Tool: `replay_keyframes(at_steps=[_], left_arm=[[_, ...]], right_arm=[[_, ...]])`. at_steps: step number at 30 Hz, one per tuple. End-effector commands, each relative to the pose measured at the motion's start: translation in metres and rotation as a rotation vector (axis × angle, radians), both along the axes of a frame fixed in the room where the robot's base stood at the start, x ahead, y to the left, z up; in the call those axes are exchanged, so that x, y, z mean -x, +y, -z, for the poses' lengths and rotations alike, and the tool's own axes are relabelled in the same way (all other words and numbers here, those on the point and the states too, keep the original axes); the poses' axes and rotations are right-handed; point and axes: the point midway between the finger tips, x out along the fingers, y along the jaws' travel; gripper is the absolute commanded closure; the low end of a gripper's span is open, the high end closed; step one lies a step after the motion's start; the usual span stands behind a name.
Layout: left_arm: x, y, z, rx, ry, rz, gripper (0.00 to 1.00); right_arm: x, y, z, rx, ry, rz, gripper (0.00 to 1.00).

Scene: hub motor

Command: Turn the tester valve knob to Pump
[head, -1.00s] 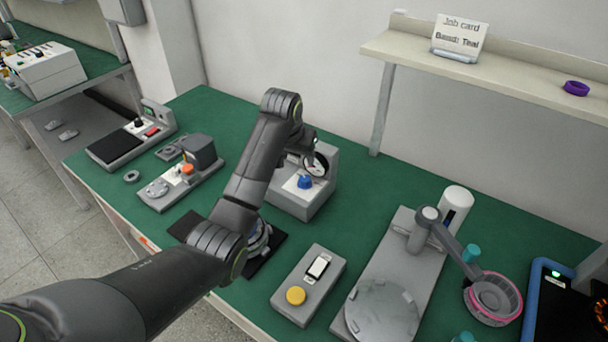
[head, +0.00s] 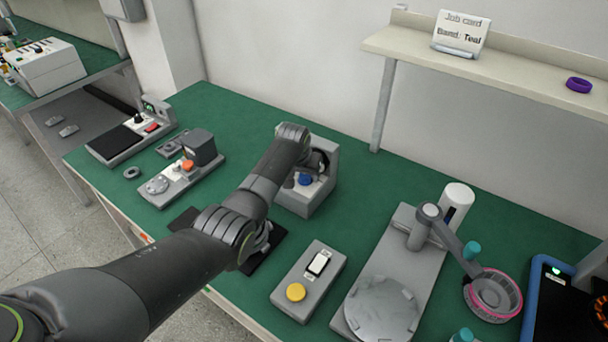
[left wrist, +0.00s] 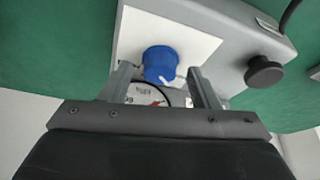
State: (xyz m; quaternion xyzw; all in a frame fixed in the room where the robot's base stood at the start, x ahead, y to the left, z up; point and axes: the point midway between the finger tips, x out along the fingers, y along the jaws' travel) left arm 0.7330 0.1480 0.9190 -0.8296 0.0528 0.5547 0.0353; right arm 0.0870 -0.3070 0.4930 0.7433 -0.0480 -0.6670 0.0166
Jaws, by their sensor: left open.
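The tester is a grey box (head: 318,197) at the back middle of the green bench in the head view. Its blue valve knob (head: 305,179) sits on a white plate on the front, and my left arm partly covers the tester's dial. In the left wrist view the blue knob (left wrist: 160,62) has a white pointer mark, on the white plate (left wrist: 140,36). My left gripper (left wrist: 161,75) is open, with one finger on each side of the knob. I cannot tell whether either finger touches it. The words on the plate are not readable. My right gripper is not in view.
A black round knob (left wrist: 264,72) stands on the tester's grey side. A grey box with a yellow button (head: 296,292) and a stand with a round plate (head: 380,308) are to the right. A shelf (head: 500,72) holds a job card (head: 462,33) and purple ring (head: 579,85).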

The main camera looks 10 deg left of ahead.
Motion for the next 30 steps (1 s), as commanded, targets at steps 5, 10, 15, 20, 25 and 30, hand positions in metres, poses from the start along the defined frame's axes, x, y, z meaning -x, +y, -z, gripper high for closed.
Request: replay_keyframes(at_steps=[5, 10, 15, 20, 25, 30], left_arm=[[-0.0025, 0.0, 0.0055, 0.0, -0.001, 0.0, 0.45], [-0.0029, 0.0, 0.0061, 0.0, -0.001, 0.0, 0.45], [-0.0028, 0.0, 0.0061, 0.0, -0.001, 0.0, 0.5], [-0.0026, 0.0001, 0.0062, 0.0, -0.001, 0.0, 0.71], [-0.0025, 0.0001, 0.0063, 0.0, 0.0, -0.001, 0.9], [-0.0025, 0.0005, 0.0062, 0.0, 0.0, 0.01, 0.89]], right_arm=[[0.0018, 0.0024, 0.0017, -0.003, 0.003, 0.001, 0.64], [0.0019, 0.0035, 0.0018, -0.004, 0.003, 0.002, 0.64], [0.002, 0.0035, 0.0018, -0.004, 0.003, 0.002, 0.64], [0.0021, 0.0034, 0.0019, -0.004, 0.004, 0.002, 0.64], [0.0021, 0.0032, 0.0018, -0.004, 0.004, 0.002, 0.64], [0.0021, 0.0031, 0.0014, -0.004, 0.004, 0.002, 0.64]])
